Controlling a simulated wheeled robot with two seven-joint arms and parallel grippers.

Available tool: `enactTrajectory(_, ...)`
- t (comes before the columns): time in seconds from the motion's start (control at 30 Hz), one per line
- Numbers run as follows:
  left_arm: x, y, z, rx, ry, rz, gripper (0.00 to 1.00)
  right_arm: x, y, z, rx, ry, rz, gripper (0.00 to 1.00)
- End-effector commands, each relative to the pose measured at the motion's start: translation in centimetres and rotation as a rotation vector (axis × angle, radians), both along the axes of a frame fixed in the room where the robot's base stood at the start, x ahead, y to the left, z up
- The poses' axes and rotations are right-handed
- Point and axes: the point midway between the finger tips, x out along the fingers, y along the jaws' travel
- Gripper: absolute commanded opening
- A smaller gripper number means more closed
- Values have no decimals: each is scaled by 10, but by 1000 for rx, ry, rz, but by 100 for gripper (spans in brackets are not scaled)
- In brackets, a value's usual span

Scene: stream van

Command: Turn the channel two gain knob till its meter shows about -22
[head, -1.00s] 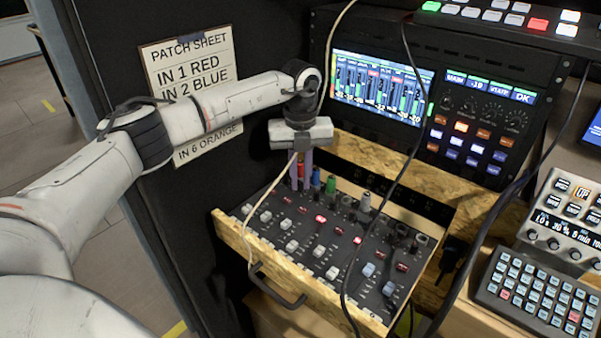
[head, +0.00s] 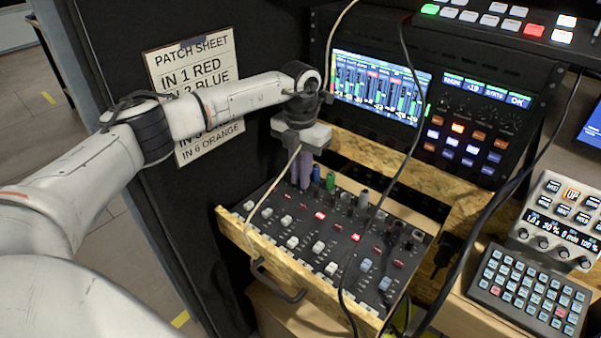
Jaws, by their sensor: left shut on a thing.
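My left gripper (head: 303,181) points down with its purple fingers at the back row of the mixer drawer (head: 232,226). It is shut on a small knob, mostly hidden between the fingertips; its place fits the channel two gain knob. A blue plug (head: 316,173) and a green plug (head: 330,182) stand just right of the fingers. The meter screen (head: 378,85) behind shows several bars with tiny, unreadable numbers. The small readout strip (head: 485,90) appears to read -19, with OK at its right end. My right gripper is not in view.
The drawer has a black front handle (head: 275,283) and rows of light caps and red lit buttons. Dark cables (head: 395,180) hang across its right part. A patch sheet (head: 192,75) is on the wall behind my arm. Keypads (head: 530,290) lie at right.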

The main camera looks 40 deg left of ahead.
Motion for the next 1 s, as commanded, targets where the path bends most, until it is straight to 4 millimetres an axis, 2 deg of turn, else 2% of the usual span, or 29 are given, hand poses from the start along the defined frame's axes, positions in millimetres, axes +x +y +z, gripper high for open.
enactTrajectory(0.57, 1, 0, 1, 0, -4, -35, 0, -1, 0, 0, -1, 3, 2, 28)
enactTrajectory(0.6, 1, 0, 1, 0, -4, -35, 15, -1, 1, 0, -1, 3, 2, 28)
enactTrajectory(0.7, 1, 0, 1, 0, -4, -35, 31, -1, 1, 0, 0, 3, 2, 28)
enactTrajectory(1.0, 1, 0, 1, 0, -2, -35, 32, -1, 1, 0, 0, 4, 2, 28)
